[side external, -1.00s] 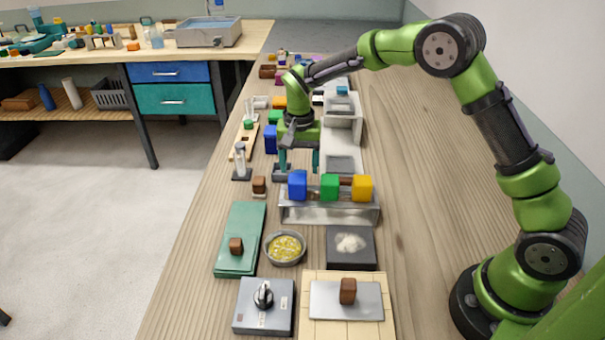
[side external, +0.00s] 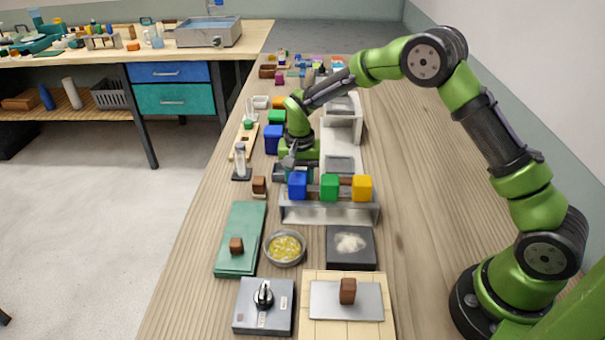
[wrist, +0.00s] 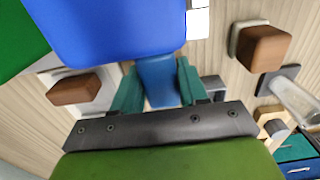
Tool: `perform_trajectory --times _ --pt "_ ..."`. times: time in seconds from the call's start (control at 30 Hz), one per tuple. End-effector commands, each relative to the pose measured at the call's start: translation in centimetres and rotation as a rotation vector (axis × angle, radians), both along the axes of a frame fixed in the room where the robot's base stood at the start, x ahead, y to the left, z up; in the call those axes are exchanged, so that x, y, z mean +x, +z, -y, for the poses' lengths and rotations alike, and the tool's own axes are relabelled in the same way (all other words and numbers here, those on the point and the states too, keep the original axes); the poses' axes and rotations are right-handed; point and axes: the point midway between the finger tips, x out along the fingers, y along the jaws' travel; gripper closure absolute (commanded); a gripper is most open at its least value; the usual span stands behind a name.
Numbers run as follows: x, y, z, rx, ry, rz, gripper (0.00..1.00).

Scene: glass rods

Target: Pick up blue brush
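The blue brush shows as a blue block (side external: 298,186) at the left end of a row on a metal rack. In the wrist view, a large blue part (wrist: 115,28) fills the top, and a narrower blue part (wrist: 158,80) lies between my teal fingers. My gripper (side external: 296,171) is low, just behind the blue block in the side view. In the wrist view, the fingers of my gripper (wrist: 158,92) are apart, one on each side of the narrow blue part. I cannot tell whether they touch it. The fingertips are mostly hidden in the side view.
A green block (side external: 329,187) and a yellow block (side external: 362,188) share the metal rack (side external: 330,213). A brown block (side external: 259,185) and a glass cylinder (side external: 241,160) stand to the left. A blue bin (side external: 272,139) is behind. Bare table lies to the right (side external: 420,200).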

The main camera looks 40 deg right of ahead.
Motion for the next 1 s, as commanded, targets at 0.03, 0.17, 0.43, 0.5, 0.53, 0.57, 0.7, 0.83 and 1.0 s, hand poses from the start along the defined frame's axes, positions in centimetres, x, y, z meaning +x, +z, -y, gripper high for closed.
perform_trajectory --times 0.03,0.17,0.43,0.5,0.53,0.57,0.7,0.83,1.0 --pt "0.0 0.0 0.0 0.0 0.0 0.0 0.82" --pt "0.0 0.0 0.0 0.0 0.0 0.001 0.88" --pt "0.1 1.5 0.0 0.0 0.0 0.004 0.89" --pt "0.1 2.8 0.0 0.001 0.0 0.005 0.89" --pt "0.1 3.4 0.0 0.001 0.0 0.006 0.89" --pt "0.1 4.1 0.0 0.001 -0.001 0.006 0.89" --pt "0.1 6.9 0.0 0.0 0.0 0.006 0.89" --pt "0.1 8.9 0.0 0.0 0.001 0.004 0.89" --pt "0.0 10.0 0.0 0.0 0.001 0.001 0.89"
